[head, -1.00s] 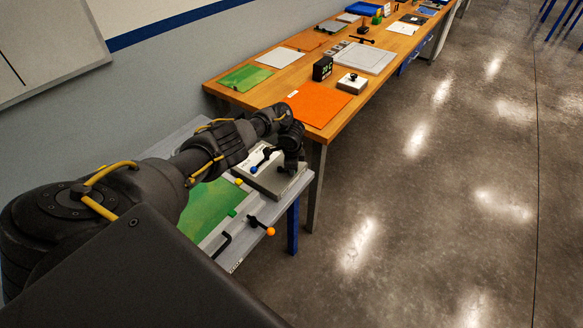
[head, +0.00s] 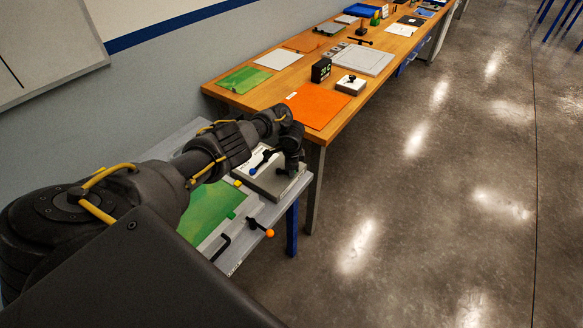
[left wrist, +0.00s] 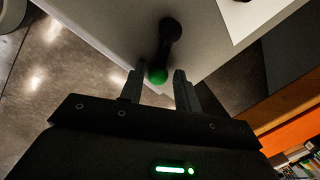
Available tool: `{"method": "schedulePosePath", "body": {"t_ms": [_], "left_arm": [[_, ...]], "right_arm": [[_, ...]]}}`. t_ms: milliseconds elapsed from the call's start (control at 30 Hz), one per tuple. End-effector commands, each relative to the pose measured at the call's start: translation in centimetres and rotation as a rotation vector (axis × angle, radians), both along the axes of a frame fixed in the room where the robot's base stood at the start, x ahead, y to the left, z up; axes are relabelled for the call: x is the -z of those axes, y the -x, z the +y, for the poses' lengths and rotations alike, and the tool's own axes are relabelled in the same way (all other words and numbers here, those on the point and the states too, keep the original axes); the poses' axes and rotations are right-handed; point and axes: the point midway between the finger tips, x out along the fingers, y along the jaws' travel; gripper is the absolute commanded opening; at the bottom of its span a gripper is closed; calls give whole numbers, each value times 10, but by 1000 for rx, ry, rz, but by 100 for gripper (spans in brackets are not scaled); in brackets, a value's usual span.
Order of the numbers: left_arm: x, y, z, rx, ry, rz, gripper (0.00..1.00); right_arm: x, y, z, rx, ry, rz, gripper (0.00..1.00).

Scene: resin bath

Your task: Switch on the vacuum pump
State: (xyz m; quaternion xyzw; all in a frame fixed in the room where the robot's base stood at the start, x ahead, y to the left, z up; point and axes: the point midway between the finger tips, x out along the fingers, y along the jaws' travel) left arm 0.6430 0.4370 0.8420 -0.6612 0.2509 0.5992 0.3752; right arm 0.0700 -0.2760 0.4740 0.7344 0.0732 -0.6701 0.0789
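A grey box with a white top plate (head: 257,158) stands at the far end of the low grey bench; no readable label marks it as the vacuum pump. A dark lever with a blue knob (head: 253,171) lies across its top. My left gripper (head: 291,172) is at the box's right end, pointing down. In the left wrist view my left gripper (left wrist: 157,88) is open. A dark lever with a green knob (left wrist: 157,76) stands out from a grey surface, its knob between the fingertips with gaps at both sides. The head view hides this lever behind the gripper. My right gripper is not in view.
A green mat (head: 207,212) and a black lever with an orange knob (head: 269,233) are on the near part of the bench. Behind, a wooden table carries an orange mat (head: 318,106), a black display box (head: 321,70) and a white switch box (head: 351,85). The floor at right is clear.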

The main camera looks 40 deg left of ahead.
Motion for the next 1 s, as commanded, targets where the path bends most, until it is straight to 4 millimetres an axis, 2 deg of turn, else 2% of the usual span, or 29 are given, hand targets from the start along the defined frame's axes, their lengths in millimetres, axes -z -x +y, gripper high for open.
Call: {"method": "schedulePosePath", "body": {"t_ms": [133,267,500,700,833,1000], "left_arm": [[-2,0,0,1,1,0,33],[-16,2,-1,1,1,-2,33],[-62,8,-7,4,0,-4,33],[-94,14,-11,1,0,-1,33],[-104,16,-12,1,0,0,33],[-106,17,-13,0,0,0,33]], "right_arm": [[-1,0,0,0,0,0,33],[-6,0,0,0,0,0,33],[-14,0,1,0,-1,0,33],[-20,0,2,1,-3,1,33],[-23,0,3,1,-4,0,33],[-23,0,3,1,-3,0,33]]}}
